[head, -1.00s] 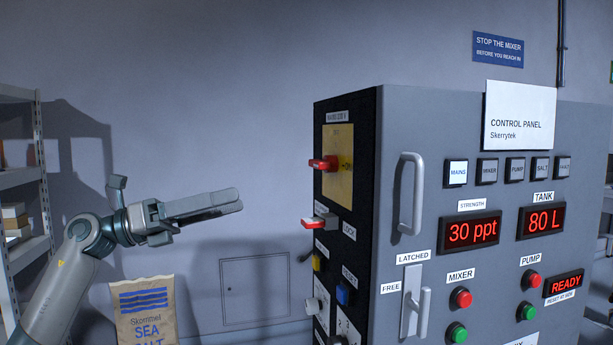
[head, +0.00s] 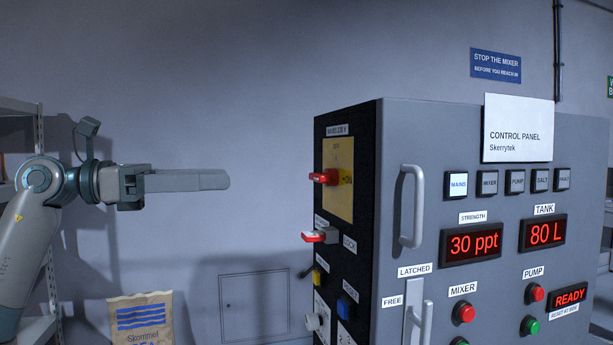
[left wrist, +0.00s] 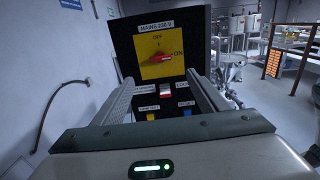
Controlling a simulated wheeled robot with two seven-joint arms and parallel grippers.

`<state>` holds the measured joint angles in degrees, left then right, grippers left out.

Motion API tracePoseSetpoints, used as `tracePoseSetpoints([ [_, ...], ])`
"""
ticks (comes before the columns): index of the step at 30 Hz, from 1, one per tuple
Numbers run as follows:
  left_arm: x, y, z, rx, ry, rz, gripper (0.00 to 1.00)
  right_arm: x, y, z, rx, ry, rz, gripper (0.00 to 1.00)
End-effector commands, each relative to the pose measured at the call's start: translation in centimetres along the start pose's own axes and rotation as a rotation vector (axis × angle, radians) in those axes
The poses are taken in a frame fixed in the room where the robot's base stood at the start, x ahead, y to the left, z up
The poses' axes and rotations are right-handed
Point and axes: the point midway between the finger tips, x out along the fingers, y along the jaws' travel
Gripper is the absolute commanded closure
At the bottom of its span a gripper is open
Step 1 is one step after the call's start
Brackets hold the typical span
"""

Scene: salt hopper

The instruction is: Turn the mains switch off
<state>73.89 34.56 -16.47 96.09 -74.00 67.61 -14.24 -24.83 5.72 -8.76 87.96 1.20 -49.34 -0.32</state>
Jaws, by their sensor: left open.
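The mains switch is a red rotary handle (head: 323,177) on a yellow plate (head: 338,200) on the black side face of the control cabinet. In the left wrist view the red handle (left wrist: 158,59) lies roughly crosswise, with its right end towards ON; OFF is at the top of the plate. My left gripper (head: 226,179) is to the left of the switch at about its height, apart from it. The left wrist view shows its two fingers (left wrist: 163,82) spread, with nothing between them. My right gripper is not in view.
Below the switch are a red and grey lock lever (head: 321,236), a yellow button (head: 321,277) and a blue button (head: 349,290). A door handle (head: 411,206) stands out from the cabinet front. The MAINS lamp (head: 457,185) is lit. A salt bag (head: 142,318) stands lower left.

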Motion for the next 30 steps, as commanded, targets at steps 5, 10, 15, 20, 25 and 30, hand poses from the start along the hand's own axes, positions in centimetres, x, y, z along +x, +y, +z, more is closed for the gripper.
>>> tracePoseSetpoints([
  [5, 2.0, -0.1, 0.1, -0.001, 0.0, -0.003, 0.33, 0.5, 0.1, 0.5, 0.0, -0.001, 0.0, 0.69],
  [10, 4.7, -0.1, 0.2, -0.001, 0.0, -0.005, 0.33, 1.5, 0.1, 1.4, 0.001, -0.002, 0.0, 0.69],
  [15, 7.8, -0.1, 0.2, -0.002, -0.002, -0.005, 0.33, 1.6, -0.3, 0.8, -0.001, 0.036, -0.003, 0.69],
  [20, 10.8, -0.1, 0.2, -0.003, 0.0, -0.004, 0.33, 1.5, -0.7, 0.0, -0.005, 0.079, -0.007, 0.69],
  [25, 13.6, -0.1, 0.2, -0.003, -0.001, -0.004, 0.33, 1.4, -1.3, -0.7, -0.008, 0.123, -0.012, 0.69],
  [30, 15.6, -0.1, 0.1, -0.003, 0.0, -0.002, 0.33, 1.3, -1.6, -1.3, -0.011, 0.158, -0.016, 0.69],
])
